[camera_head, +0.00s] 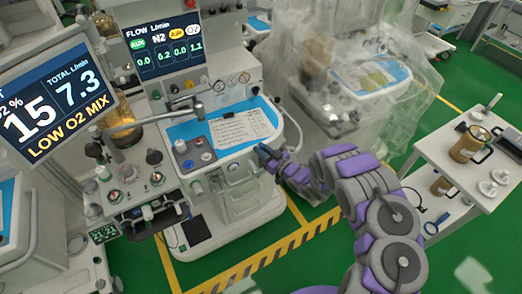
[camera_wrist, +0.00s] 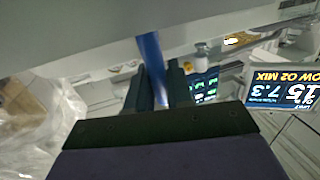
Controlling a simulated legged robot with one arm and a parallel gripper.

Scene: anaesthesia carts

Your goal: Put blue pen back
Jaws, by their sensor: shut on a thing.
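In the wrist view a blue pen (camera_wrist: 152,62) stands between the two dark fingers of my gripper (camera_wrist: 157,76), which is shut on it. Its far end reaches up against a pale grey surface. In the head view my gripper (camera_head: 266,152) is at the front edge of the blue work surface (camera_head: 190,130) of the anaesthesia cart, just below a printed sheet (camera_head: 243,127). The pen is too small to make out clearly there.
The cart's display (camera_head: 160,45) and the monitor (camera_head: 55,95) stand at the left. A plastic-covered cart (camera_head: 350,85) is behind my arm. A white trolley (camera_head: 435,150) with brown mugs is at the right. Green floor with yellow lines is open in front.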

